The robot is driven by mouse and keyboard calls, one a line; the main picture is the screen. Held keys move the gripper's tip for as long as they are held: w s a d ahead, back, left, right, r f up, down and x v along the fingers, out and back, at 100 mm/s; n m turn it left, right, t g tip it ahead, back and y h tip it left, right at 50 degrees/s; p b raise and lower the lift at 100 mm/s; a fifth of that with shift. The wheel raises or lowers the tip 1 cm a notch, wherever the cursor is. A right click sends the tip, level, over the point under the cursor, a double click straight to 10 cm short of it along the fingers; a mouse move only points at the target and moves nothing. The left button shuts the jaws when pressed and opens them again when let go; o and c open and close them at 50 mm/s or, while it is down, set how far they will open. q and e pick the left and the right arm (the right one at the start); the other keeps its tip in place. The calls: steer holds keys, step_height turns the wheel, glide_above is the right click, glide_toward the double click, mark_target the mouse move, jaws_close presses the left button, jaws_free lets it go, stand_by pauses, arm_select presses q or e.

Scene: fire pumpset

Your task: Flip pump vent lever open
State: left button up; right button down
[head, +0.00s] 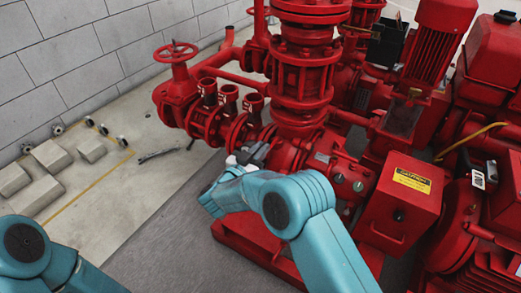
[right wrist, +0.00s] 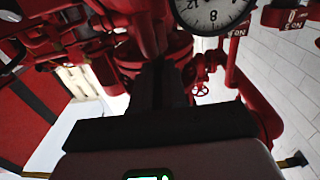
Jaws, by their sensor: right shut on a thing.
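The red pump set (head: 300,85) fills the middle and right of the head view. My right arm reaches across its front, and my right gripper (head: 258,152) is at the red pipework beside the lower pump body. In the right wrist view, the dark fingers of my right gripper (right wrist: 160,85) are close together and point at the red pipework. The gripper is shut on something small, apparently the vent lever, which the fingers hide. Its angle cannot be made out. My left arm shows at the lower left of the head view, with its gripper out of frame.
A red handwheel valve (head: 175,52) stands at the upper left. A red box with a yellow caution label (head: 411,181) is right of my right arm. Grey blocks (head: 52,156) lie on the floor by the wall. A round gauge (right wrist: 212,10) is close above the fingers.

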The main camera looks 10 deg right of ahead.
steer(key=shift+r, duration=0.1)
steer(key=c, duration=1.2)
jaws_free()
steer(key=shift+o, duration=0.2)
